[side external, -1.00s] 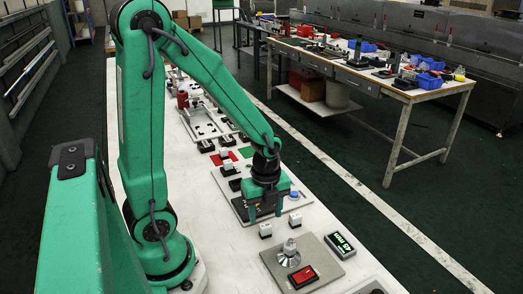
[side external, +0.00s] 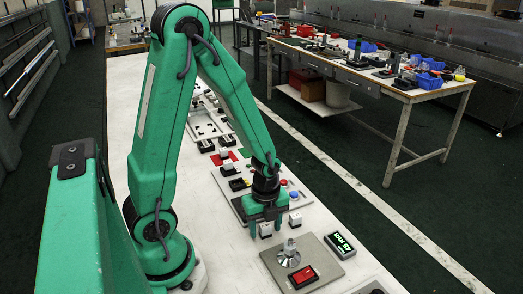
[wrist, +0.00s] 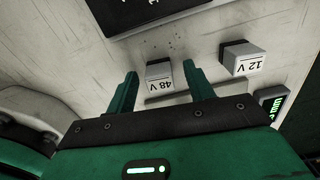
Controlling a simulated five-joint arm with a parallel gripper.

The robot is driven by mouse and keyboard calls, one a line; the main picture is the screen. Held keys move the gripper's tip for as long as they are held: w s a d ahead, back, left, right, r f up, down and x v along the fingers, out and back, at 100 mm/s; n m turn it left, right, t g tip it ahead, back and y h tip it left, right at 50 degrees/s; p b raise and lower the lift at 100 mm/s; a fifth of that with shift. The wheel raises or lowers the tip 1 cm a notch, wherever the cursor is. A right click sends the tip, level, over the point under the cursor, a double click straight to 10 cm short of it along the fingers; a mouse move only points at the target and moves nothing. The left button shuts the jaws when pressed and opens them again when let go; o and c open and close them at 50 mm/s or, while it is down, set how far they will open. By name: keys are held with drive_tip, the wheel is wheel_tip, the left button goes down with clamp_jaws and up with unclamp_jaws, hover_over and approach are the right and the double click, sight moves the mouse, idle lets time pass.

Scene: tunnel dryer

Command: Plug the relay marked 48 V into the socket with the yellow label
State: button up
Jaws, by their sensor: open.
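The 48 V relay (wrist: 160,78) is a small pale block with a dark end, standing on the table; its marking reads upside down in the wrist view. My gripper (wrist: 161,70) is open, with one finger on each side of this relay and visible gaps. In the side view my gripper (side external: 264,224) is low over the same relay (side external: 265,230). A black socket with a small yellow patch (side external: 240,184) sits on the grey board (side external: 222,182) behind my gripper. My gripper hides part of that board.
The 12 V relay (wrist: 242,62) stands just right of my gripper. A grey plate (side external: 268,258) with a metal knob (side external: 289,256) and a red switch (side external: 303,276) lies in front. A green-lit display (side external: 340,245) is right. Red and blue buttons are on the board.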

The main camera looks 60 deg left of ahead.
sight(266, 225)
drive_tip(key=c, duration=1)
drive_tip(key=shift+r, duration=0.15)
drive_tip(key=shift+c, duration=0.2)
drive_tip(key=shift+w+r, duration=0.1)
drive_tip(key=shift+r, duration=1.3)
drive_tip(key=s+d+r, duration=0.4)
drive_tip(key=d+r, duration=0.4)
drive_tip(key=d, duration=0.2)
drive_tip(key=shift+s+d, duration=0.35)
drive_tip(key=shift+s, duration=0.05)
drive_tip(key=shift+w+a, duration=0.1)
